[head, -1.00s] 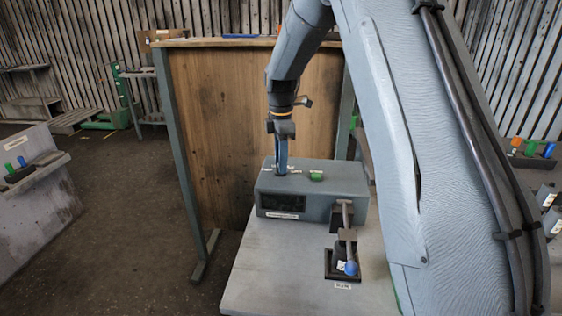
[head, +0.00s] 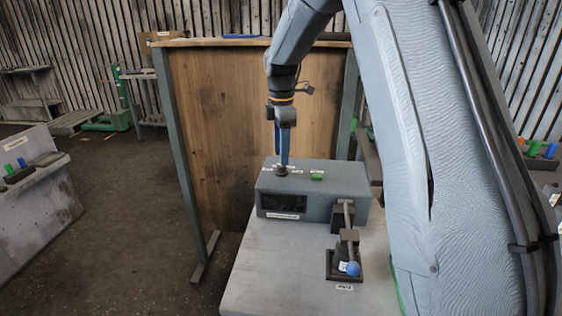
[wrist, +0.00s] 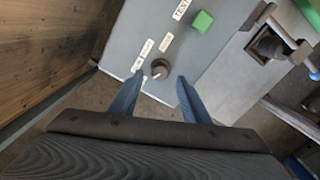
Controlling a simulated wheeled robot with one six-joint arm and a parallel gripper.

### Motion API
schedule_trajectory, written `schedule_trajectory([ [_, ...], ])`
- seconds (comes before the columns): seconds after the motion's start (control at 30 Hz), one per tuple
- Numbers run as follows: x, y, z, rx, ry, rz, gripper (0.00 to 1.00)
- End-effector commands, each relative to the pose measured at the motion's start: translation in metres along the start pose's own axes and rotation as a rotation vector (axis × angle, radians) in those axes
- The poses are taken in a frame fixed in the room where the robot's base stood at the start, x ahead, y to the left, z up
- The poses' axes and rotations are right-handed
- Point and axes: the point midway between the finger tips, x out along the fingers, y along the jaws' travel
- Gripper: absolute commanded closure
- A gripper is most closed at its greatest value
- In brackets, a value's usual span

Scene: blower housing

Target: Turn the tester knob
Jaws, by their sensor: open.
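The tester is a grey box (head: 345,180) with a dark window on its front, standing on a light table. Its dark round knob (head: 282,171) is on the top face near the left. The wrist view shows the knob (wrist: 160,67) with a pale mark on it and white labels around it. My gripper (head: 283,164) points down just above the knob. In the wrist view my gripper (wrist: 155,80) has its two blue fingers apart, with the knob between and beyond the tips. I see no contact. A green button (head: 317,175) sits right of the knob.
A dark fixture with a blue ball-ended handle (head: 353,268) stands on the table (head: 270,275) in front of the tester. A wooden panel (head: 220,120) rises behind it. Open floor lies to the left.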

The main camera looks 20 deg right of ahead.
Motion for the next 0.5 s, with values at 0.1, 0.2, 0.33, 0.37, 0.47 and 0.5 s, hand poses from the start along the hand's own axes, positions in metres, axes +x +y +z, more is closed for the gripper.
schedule_trajectory([
  [0.1,-0.019,0.001,0.0,0.0,0.0,0.005,0.57],
  [0.2,-0.031,0.001,-0.001,-0.001,0.0,0.003,0.57],
  [0.33,-0.041,0.001,-0.001,-0.001,0.0,0.002,0.57],
  [0.37,-0.042,0.001,-0.001,-0.001,0.0,0.002,0.57],
  [0.47,-0.043,0.0,-0.001,-0.001,0.0,0.001,0.57],
  [0.5,-0.044,0.0,-0.001,-0.001,0.0,0.001,0.57],
])
